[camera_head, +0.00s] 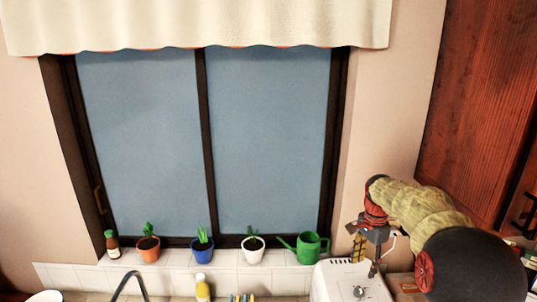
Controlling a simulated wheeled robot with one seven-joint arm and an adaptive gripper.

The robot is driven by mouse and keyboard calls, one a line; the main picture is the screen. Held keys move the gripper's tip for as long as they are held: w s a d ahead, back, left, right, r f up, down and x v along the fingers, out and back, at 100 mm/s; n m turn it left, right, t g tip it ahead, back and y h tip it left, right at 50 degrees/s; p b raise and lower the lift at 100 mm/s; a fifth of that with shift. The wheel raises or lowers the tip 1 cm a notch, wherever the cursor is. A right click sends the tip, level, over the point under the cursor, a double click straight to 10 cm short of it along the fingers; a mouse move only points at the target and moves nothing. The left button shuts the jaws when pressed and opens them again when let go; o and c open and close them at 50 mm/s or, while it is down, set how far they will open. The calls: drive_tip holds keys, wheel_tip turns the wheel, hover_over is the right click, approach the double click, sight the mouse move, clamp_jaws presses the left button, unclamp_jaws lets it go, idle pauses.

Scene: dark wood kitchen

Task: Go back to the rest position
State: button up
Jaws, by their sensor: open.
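My gripper (367,256) is at the lower right, at the end of my arm, which reaches in from the right edge.
A dark red wood cabinet (480,110) rises at the right, close behind my arm. A faucet (130,283) and yellow bottle (202,288) are below.

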drive_tip(key=s+a+f+n+t+b, duration=0.1)
drive_tip(key=s+a+f+n+b, duration=0.3)
drive_tip(key=s+b, duration=0.3)
drive_tip(key=s+a+f+n+t+b, duration=0.2)
drive_tip(key=s+a+f+n+b, duration=0.2)
drive_tip(key=s, duration=1.2)
drive_tip(key=s+a+f+n+t+b, duration=0.2)
drive_tip(key=s+a+n+b, duration=0.3)
drive_tip(key=s+b, duration=0.5)
drive_tip(key=shift+s+f+n, duration=0.8)
drive_tip(key=shift+s+f, duration=0.1)
drive_tip(key=shift+s, duration=0.35)
